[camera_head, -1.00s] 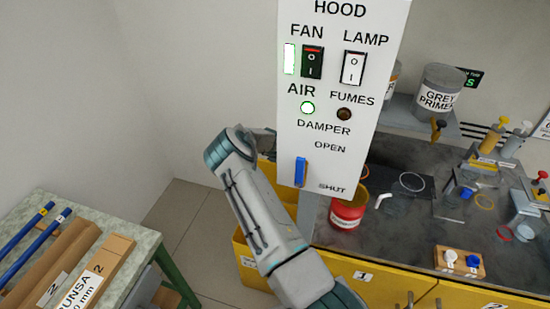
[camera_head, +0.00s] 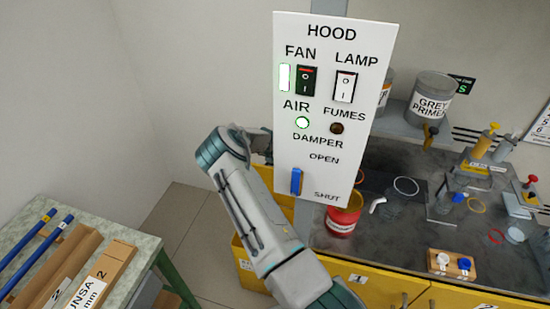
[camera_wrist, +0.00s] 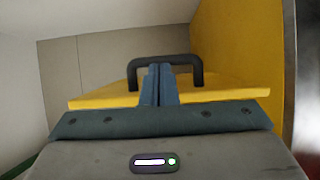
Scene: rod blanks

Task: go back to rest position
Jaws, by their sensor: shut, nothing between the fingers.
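My gripper shows in the wrist view (camera_wrist: 158,85), with its two blue-grey fingers together and nothing between them. Behind the fingers is a black handle (camera_wrist: 197,72) on a yellow surface (camera_wrist: 235,88); I cannot tell whether the fingers touch it. In the head view my arm reaches up beside the left edge of the white hood panel (camera_head: 330,110), and the gripper end is mostly hidden behind that panel. The panel has a fan switch (camera_head: 306,81), a lamp switch (camera_head: 344,87), a lit green air light (camera_head: 302,122) and a blue damper lever (camera_head: 296,181) near its lower end.
A bench with a dark top (camera_head: 400,235) and yellow front stands right, holding a red pot (camera_head: 342,220), valves and small parts. A table (camera_head: 140,243) with blue rods (camera_head: 28,240) and cardboard boxes is at left. Bare floor (camera_head: 190,235) lies between.

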